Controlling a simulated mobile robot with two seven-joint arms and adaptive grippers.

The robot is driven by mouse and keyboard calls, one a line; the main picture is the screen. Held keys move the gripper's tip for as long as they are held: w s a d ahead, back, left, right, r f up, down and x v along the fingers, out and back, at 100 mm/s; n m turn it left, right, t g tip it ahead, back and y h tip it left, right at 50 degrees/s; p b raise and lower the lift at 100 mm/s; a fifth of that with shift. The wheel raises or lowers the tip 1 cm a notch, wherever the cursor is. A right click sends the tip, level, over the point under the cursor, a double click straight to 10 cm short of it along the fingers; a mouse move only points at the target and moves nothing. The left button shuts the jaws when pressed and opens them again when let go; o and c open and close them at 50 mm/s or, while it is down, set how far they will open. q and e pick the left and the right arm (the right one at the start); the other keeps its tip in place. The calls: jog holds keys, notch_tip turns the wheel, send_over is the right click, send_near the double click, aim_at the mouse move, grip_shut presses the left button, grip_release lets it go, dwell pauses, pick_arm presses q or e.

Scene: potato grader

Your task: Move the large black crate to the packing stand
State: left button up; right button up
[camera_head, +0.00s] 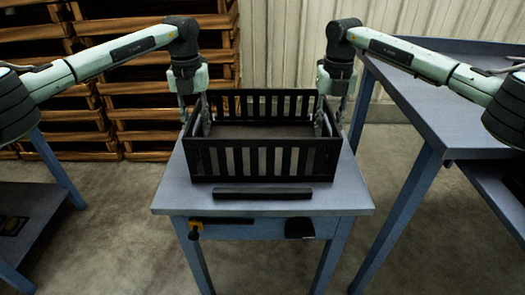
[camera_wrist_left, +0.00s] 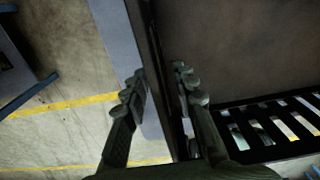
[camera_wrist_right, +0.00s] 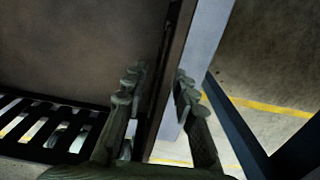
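The large black crate (camera_head: 262,179), with slatted walls, stands upright and looks empty on a small blue-grey table (camera_head: 180,195). My left gripper (camera_head: 195,112) points down at the crate's left wall. In the left wrist view its fingers (camera_wrist_left: 161,92) straddle that wall, one inside and one outside, with a gap beside it. My right gripper (camera_head: 328,112) points down at the right wall. In the right wrist view its fingers (camera_wrist_right: 156,92) straddle that wall, apart from each other. Both look open. I cannot tell which table is the packing stand.
A black bar (camera_head: 262,194) lies on the table in front of the crate. A larger blue-grey table (camera_head: 440,105) stands close on the right. Stacked wooden crates (camera_head: 50,90) fill the back left. A low shelf (camera_head: 30,205) is at the left edge.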

pick_arm(q)
jog(key=shift+r, duration=0.1)
dwell(0.3)
notch_tip(320, 180, up, 12)
jog(key=shift+f, duration=0.25)
jog(key=shift+r, duration=0.15)
pick_arm(e)
jog(key=shift+r, duration=0.3)
notch_tip(320, 180, up, 12)
jog(key=shift+f, duration=0.25)
